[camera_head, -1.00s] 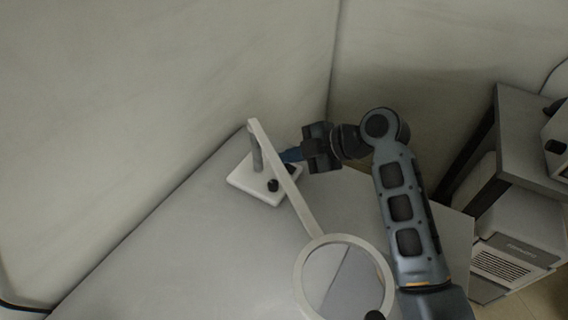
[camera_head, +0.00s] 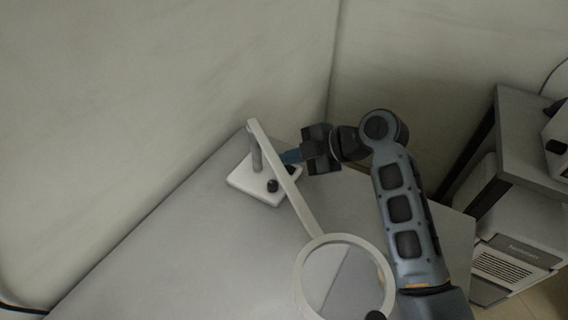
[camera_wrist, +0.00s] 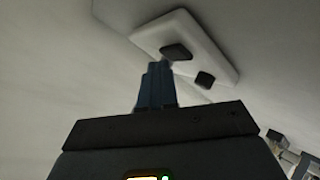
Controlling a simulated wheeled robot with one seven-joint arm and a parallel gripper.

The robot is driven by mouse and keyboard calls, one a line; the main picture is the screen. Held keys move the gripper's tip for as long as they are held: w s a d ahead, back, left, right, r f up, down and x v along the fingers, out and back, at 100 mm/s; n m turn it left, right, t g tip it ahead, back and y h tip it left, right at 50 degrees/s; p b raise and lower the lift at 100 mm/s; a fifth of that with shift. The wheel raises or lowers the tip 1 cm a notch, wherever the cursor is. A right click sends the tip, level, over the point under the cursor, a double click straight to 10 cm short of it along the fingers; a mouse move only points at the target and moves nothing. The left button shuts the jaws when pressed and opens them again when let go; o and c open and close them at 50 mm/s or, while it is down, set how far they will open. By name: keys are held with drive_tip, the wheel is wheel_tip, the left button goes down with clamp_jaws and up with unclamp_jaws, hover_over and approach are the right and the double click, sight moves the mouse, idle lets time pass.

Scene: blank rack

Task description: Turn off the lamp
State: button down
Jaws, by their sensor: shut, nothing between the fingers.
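The lamp (camera_head: 283,178) stands on the table, with a white base, a short post, a pale slanting arm and a ring-shaped head (camera_head: 300,276) at the front. A dark knob (camera_head: 272,186) sits on the base. My gripper (camera_head: 290,157) is at the right of the lamp's post, behind the lamp arm, pointing left over the back of the base. In the wrist view the shut blue fingers (camera_wrist: 157,84) point toward the white base (camera_wrist: 208,50), which carries two dark parts. I cannot tell whether the fingertips touch anything. The ring shows no glow.
The grey table (camera_head: 190,240) is bare to the left of the lamp. Walls stand close behind it. A dark shelf (camera_head: 530,135) with a white boxy machine (camera_head: 515,250) below stands at the right.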

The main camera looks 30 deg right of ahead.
sight(293, 169)
drive_tip(key=shift+s+f, duration=0.15)
drive_tip(key=shift+f, duration=0.6)
drive_tip(key=shift+r, duration=0.15)
drive_tip(key=shift+r+p, duration=0.35)
drive_tip(key=shift+r, duration=0.25)
drive_tip(key=shift+r, duration=0.1)
drive_tip(key=shift+d+r+p, duration=0.1)
drive_tip(key=shift+r+p, duration=0.55)
drive_tip(key=shift+r, duration=0.1)
drive_tip(key=shift+s+d+r+p, duration=0.1)
drive_tip(key=shift+r+p, duration=0.55)
drive_tip(key=shift+r, duration=0.35)
drive_tip(key=shift+s+d+r+p, duration=0.1)
drive_tip(key=shift+r+p, duration=0.55)
drive_tip(key=shift+r, duration=0.3)
